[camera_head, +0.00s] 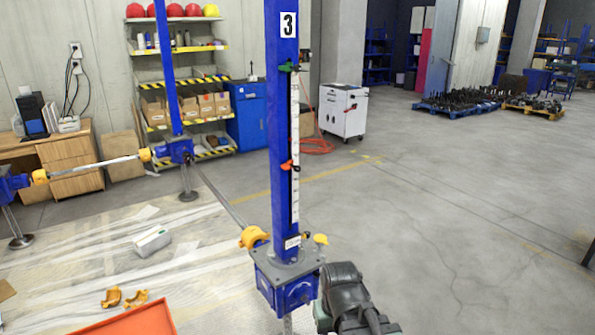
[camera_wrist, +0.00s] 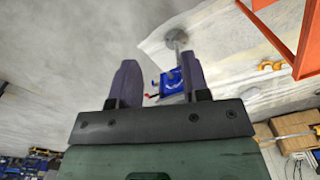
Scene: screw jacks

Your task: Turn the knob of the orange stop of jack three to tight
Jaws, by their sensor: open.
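Jack three is an upright blue column (camera_head: 282,130) with a "3" plate at its top. The orange stop (camera_head: 288,166) sits about midway up the visible column, beside a white scale. A green stop (camera_head: 287,68) sits higher up. The orange stop's knob is too small to read as loose or tight. In the wrist view my gripper (camera_wrist: 158,60) is open, with nothing between its fingers. A blue jack base (camera_wrist: 172,84) shows beyond and between the fingers, apart from them; I cannot tell which jack it is. My fingers are not discernible in the head view.
Jack three's blue gearbox (camera_head: 287,283) has a yellow cap on each side, close left of my dark arm. Another blue jack (camera_head: 180,150) stands at the back left. An orange tray (camera_head: 130,322) is at lower left. Open floor lies to the right.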

